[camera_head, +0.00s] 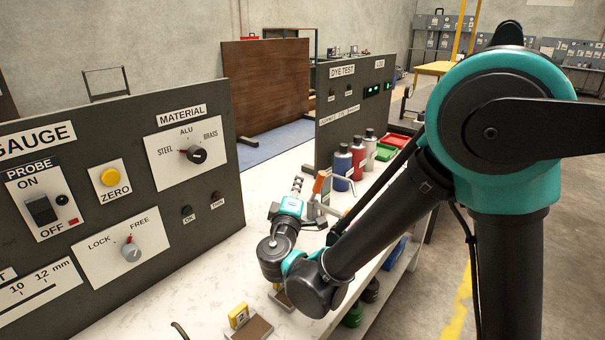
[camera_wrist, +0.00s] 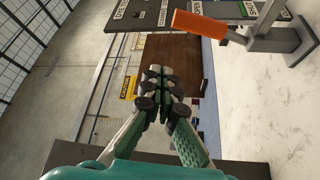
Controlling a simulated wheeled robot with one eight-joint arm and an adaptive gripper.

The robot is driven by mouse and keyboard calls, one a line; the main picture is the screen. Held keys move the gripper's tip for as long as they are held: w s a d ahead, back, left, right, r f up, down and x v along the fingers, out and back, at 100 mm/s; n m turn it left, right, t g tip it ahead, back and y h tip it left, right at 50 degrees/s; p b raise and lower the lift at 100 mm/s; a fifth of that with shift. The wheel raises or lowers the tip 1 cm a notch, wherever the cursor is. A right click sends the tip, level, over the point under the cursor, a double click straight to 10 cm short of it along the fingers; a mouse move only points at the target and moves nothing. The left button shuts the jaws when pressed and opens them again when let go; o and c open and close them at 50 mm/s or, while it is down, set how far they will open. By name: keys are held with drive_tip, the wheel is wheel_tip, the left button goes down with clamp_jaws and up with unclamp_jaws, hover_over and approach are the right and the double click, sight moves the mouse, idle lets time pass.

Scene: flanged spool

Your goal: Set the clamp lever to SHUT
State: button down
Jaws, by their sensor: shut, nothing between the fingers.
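The clamp lever has an orange handle (camera_head: 318,184) and stands on the bench, just right of my gripper in the head view. In the wrist view the orange handle (camera_wrist: 208,26) is at the top, joined to a grey metal clamp body (camera_wrist: 285,40). My gripper (camera_head: 297,185) is shut and empty, apart from the handle. In the wrist view its fingertips (camera_wrist: 160,76) are together, below and left of the handle.
The gauge panel (camera_head: 120,250) stands along the left, and the dye test panel (camera_head: 340,115) behind the clamp. Blue, red and white bottles (camera_head: 357,158) stand right of the clamp. The white bench (camera_head: 205,270) between is mostly clear.

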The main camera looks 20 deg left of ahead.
drive_tip(key=shift+v, duration=1.4)
drive_tip(key=shift+f, duration=0.15)
drive_tip(key=w+d+f+m+g+h, duration=0.3)
drive_tip(key=w+d, duration=0.1)
drive_tip(key=d, duration=0.6)
drive_tip(key=w+d+f+m+g+h, duration=0.2)
drive_tip(key=w+d+f, duration=0.2)
drive_tip(key=d, duration=0.6)
drive_tip(key=w+d+f+m+g+h, duration=0.3)
drive_tip(key=w+d, duration=0.1)
drive_tip(key=d, duration=0.6)
drive_tip(key=s+d+f+m+g, duration=0.2)
drive_tip(key=s+d+f, duration=0.1)
drive_tip(key=d, duration=0.3)
drive_tip(key=s+d+f+m+g, duration=0.2)
drive_tip(key=s+d+f, duration=0.1)
drive_tip(key=d, duration=0.4)
drive_tip(key=s+d+f+m+g+y, duration=0.3)
drive_tip(key=s+d+f+m, duration=0.1)
drive_tip(key=s, duration=0.6)
drive_tip(key=shift+d+f+m+y, duration=0.2)
drive_tip(key=shift+f+m+y, duration=0.15)
drive_tip(key=shift+m, duration=0.45)
